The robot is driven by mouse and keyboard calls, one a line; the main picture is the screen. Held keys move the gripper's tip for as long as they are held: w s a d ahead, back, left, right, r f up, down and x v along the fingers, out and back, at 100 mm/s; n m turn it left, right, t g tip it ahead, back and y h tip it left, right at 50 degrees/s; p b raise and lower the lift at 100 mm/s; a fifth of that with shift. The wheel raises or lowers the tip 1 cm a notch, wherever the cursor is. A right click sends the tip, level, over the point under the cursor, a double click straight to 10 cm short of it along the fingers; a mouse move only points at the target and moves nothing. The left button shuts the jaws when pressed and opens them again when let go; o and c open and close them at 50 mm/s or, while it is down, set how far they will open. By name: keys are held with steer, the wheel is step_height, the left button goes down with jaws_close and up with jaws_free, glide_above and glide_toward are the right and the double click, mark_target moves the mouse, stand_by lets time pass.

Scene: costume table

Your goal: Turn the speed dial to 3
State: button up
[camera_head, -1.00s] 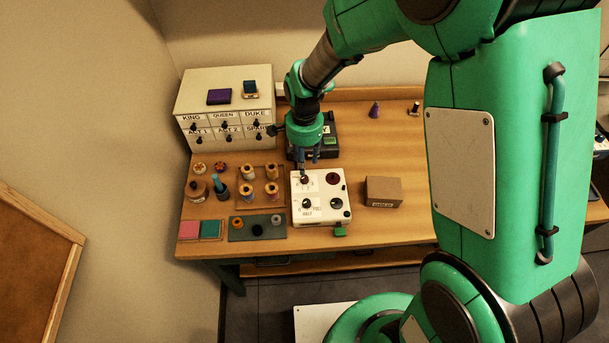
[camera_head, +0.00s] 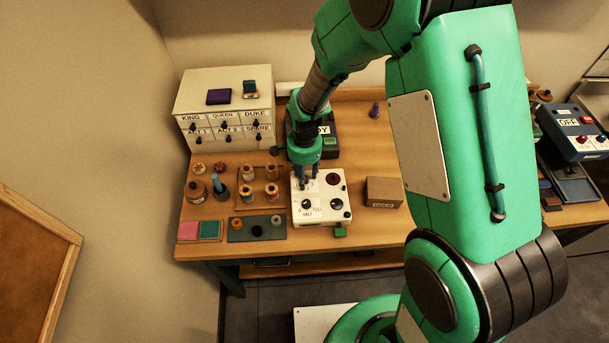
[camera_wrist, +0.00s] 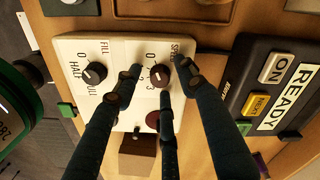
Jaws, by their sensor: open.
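In the head view my gripper (camera_head: 308,180) points down over the panel's upper left part and hides the dial there. A second, black knob (camera_wrist: 96,73) on the panel is labelled FILL, HALF, FULL.
A black box with READY and ON labels (camera_wrist: 278,95) stands close behind the panel. A cardboard box (camera_head: 383,191) is to its right. Thread spools (camera_head: 271,190) stand to its left, and a drawer cabinet (camera_head: 225,105) behind them. A green tab (camera_head: 340,233) sits at the panel's front.

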jaws_close()
